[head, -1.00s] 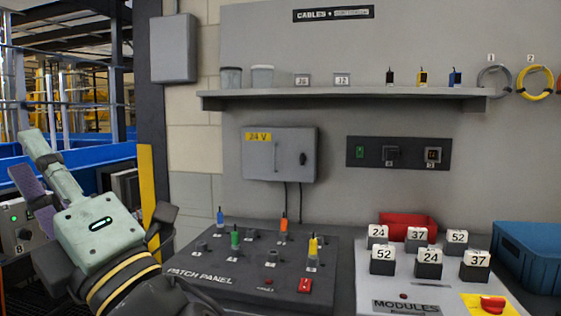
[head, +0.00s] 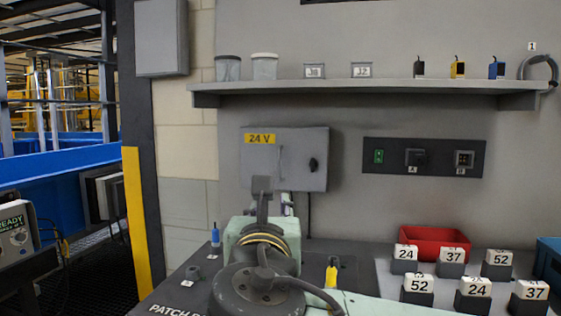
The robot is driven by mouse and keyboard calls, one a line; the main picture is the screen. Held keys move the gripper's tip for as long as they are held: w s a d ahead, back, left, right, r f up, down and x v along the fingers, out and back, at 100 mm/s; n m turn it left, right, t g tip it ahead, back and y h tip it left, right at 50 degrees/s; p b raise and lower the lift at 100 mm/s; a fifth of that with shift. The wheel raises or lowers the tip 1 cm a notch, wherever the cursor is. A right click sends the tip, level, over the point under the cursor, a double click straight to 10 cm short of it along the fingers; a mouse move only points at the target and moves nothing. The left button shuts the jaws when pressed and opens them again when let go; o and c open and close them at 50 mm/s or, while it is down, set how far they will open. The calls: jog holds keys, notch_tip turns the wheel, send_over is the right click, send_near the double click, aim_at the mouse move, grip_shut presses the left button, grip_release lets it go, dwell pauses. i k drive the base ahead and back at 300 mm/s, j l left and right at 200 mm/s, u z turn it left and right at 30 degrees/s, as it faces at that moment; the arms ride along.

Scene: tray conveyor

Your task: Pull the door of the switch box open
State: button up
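The switch box (head: 305,178) is a grey wall-mounted case with a yellow "24 V" label, a slim vertical handle and a dark round knob at the right of its door. The door looks shut. My gripper (head: 274,193) is in front of the box's lower edge in the head view, pointing towards the wall and seen from behind. Its fingers overlap the box's lower left part. My wrist hides most of the gripper, so its opening and any contact with the box cannot be told.
A shelf (head: 360,88) with jars, tags and small plugs runs above the box. A dark switch strip (head: 424,157) is to its right. Below are the patch panel (head: 165,300), partly hidden by my arm, a red bin (head: 435,241) and several numbered modules (head: 476,291).

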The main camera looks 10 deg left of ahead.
aim_at(285, 153)
jog(key=i+j, duration=0.15)
jog(key=i, duration=0.35)
jog(key=i+j, duration=0.15)
jog(key=i, duration=0.3)
